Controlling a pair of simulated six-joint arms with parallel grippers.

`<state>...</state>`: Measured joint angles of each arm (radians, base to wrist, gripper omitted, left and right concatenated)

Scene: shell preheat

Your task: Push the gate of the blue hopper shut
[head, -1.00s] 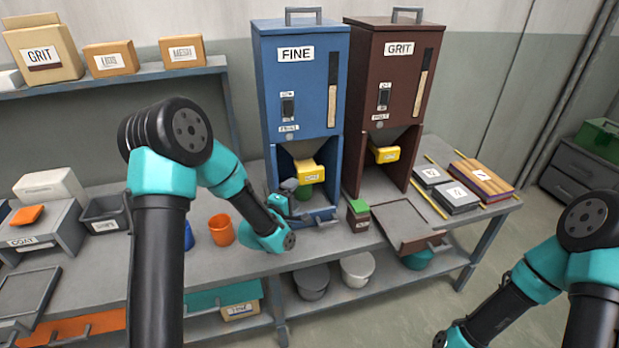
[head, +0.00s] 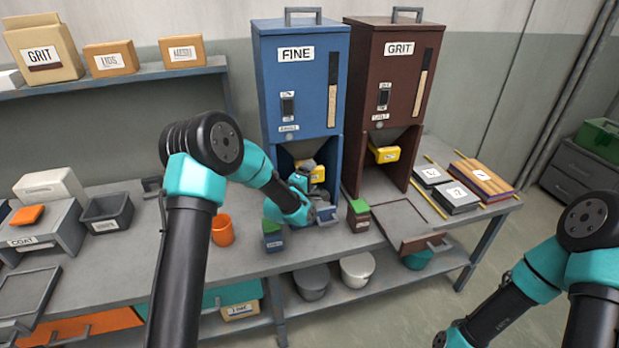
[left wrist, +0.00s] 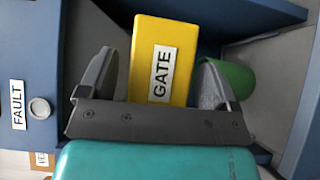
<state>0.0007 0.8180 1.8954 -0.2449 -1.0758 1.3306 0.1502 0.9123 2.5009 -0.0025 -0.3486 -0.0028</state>
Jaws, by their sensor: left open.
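The blue hopper (head: 301,90), labelled FINE, stands at the back of the bench. Its yellow gate (head: 317,173) sticks out below the chute, partly hidden by my left gripper. In the left wrist view the gate (left wrist: 160,62) shows its GATE label, and a green cup (left wrist: 234,80) is in the bay beside it. My left gripper (head: 308,168) is open in the hopper's bay. In the left wrist view its fingers (left wrist: 160,78) lie on either side of the gate; I cannot tell whether they touch it. My right gripper is out of the frame.
A brown GRIT hopper (head: 391,85) with its own yellow gate (head: 384,154) stands close on the right. A small green-topped blue box (head: 273,240) and an orange cup (head: 222,230) stand left of the bay. A green-topped brown box (head: 358,215) stands at its right front.

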